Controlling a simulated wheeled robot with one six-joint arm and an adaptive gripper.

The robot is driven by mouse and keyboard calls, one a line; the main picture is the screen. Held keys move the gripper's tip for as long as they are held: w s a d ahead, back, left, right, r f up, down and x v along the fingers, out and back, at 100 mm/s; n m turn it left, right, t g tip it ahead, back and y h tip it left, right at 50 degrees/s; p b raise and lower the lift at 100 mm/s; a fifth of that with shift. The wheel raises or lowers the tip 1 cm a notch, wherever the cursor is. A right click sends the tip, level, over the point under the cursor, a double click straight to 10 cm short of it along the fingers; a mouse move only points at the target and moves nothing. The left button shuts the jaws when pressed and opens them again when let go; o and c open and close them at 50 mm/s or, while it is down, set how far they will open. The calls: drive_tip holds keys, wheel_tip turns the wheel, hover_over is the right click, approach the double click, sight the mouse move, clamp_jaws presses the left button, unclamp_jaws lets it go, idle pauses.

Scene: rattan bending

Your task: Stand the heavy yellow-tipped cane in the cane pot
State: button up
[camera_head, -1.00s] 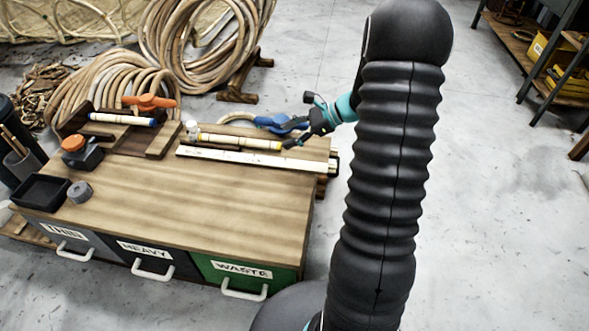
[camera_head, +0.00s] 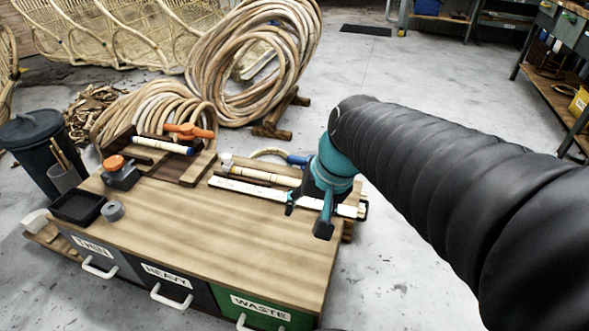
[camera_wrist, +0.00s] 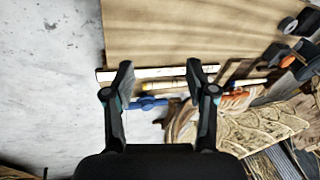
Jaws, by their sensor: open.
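The pale cane with yellow bands (camera_head: 262,175) lies flat on the bench behind a long white strip. In the wrist view the yellow-banded cane (camera_wrist: 165,86) shows beyond the strip, across the gap between my fingers. My gripper (camera_head: 307,215) is open and empty, above the right part of the bench, fingers pointing down. In the wrist view its two fingers (camera_wrist: 158,88) stand wide apart. The head view shows my gripper in front of the cane's right end and hiding part of it. The grey cane pot (camera_head: 64,178) stands at the bench's left side, with a few thin canes upright in it.
A blue-banded cane (camera_head: 162,145) lies in a wooden block with an orange clamp (camera_head: 190,131). A black tray (camera_head: 77,207), tape roll (camera_head: 112,211) and orange-topped tool (camera_head: 120,172) sit at the left. The bench front (camera_head: 220,240) is clear. Rattan coils (camera_head: 240,60) stand behind.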

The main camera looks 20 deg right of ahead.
drive_tip(key=s+n, duration=0.1)
drive_tip(key=s, duration=0.1)
drive_tip(key=s+r+n+t+h, duration=0.1)
drive_tip(key=n, duration=0.1)
drive_tip(key=s+r+n+t+h, duration=0.1)
drive_tip(key=s, duration=0.1)
drive_tip(key=shift+s+d, duration=0.3)
drive_tip(key=shift+d, duration=0.1)
